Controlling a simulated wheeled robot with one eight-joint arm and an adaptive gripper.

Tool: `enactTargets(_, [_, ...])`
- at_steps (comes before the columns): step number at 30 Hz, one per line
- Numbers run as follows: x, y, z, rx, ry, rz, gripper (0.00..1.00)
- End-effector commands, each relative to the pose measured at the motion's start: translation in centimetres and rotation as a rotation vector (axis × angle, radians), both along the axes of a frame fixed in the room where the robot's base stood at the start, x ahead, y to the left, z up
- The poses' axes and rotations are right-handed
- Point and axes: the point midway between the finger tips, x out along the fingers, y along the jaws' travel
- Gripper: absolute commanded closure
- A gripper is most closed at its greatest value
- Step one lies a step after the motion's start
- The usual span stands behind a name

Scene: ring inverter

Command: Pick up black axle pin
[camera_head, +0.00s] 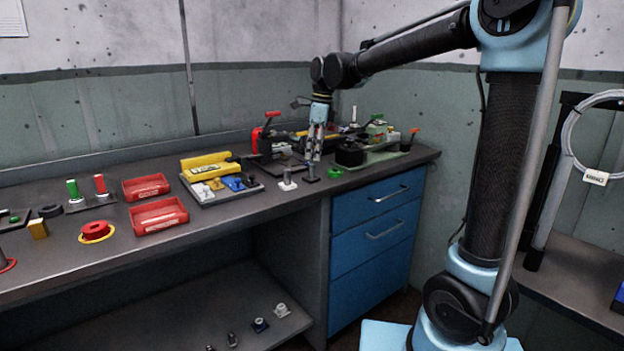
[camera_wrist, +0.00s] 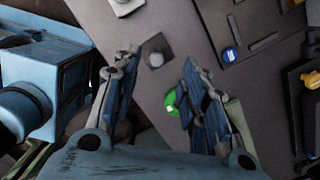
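The black axle pin (camera_head: 310,179) stands on a small dark square base on the workbench, below my gripper (camera_head: 314,158). The two fingers are apart and nothing is held.
A white-based pin (camera_head: 287,182) stands to the left. A grey parts tray (camera_head: 205,199), red bins (camera_head: 158,217) and a black device (camera_head: 350,154) stand on the bench. The bench front edge is near.

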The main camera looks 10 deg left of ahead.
Motion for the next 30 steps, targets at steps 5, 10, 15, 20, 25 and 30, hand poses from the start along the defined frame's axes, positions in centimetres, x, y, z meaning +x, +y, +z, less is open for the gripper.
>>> enactTargets(5, [-0.1, 0.2, -1.5, 0.000, 0.000, 0.000, 0.60])
enactTargets(10, [-0.2, 0.4, -2.6, 0.000, 0.000, 0.001, 0.60])
enactTargets(15, [-0.4, 0.6, -4.9, 0.000, 0.000, 0.002, 0.60])
enactTargets(20, [-0.5, 0.8, -6.5, 0.000, 0.000, 0.001, 0.60])
enactTargets(25, [-0.5, 0.9, -6.8, 0.000, 0.000, 0.001, 0.60])
enactTargets(30, [-0.5, 0.9, -6.8, 0.000, 0.000, 0.001, 0.69])
